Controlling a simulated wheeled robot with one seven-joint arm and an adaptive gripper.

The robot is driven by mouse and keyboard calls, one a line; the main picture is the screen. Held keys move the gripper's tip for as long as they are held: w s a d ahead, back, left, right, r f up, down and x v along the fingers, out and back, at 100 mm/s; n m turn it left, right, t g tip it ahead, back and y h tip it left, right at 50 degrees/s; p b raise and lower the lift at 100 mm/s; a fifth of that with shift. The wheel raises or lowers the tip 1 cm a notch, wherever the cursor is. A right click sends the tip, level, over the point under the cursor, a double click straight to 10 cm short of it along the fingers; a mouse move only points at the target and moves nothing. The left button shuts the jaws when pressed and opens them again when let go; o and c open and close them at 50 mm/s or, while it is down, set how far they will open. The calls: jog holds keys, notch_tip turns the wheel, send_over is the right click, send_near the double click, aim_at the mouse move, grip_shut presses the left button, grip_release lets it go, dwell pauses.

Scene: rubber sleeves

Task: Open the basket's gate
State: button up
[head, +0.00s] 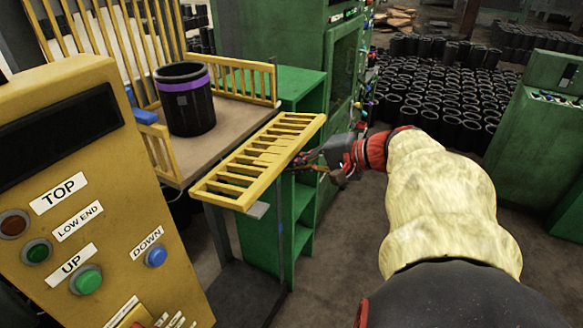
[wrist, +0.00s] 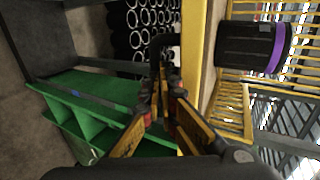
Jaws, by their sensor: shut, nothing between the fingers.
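The basket's gate (head: 258,160) is a yellow slatted panel along the open front edge of the basket floor (head: 240,116). It appears swung outward from the floor, leaning toward level; its exact angle is hard to tell. In the wrist view a yellow rail (wrist: 195,60), probably the gate's, runs just right of my fingers. My gripper (head: 300,162) is at the gate's outer long side, near its middle. It is shut and empty. In the wrist view its fingers (wrist: 162,50) come together beside the rail; whether they touch it cannot be told.
A black bin with a purple band (head: 185,98) stands in the basket; it also shows in the wrist view (wrist: 250,45). A green shelf unit (head: 300,200) stands close below my gripper. A yellow control panel (head: 90,200) is at left. Black sleeves (head: 440,95) cover the floor behind.

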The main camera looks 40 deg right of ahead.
jog(key=o, duration=0.6)
jog(key=shift+s+d+r, duration=0.2)
jog(key=shift+s+d, duration=0.3)
jog(key=shift+s, duration=0.9)
jog(key=shift+s+d+r, duration=0.15)
jog(key=shift+s+d, duration=0.35)
jog(key=shift+s, duration=0.9)
jog(key=shift+s+d+r, duration=0.2)
jog(key=shift+s+d, duration=0.3)
jog(key=shift+s, duration=0.9)
jog(key=v, duration=1.2)
jog(key=shift+c, duration=0.4)
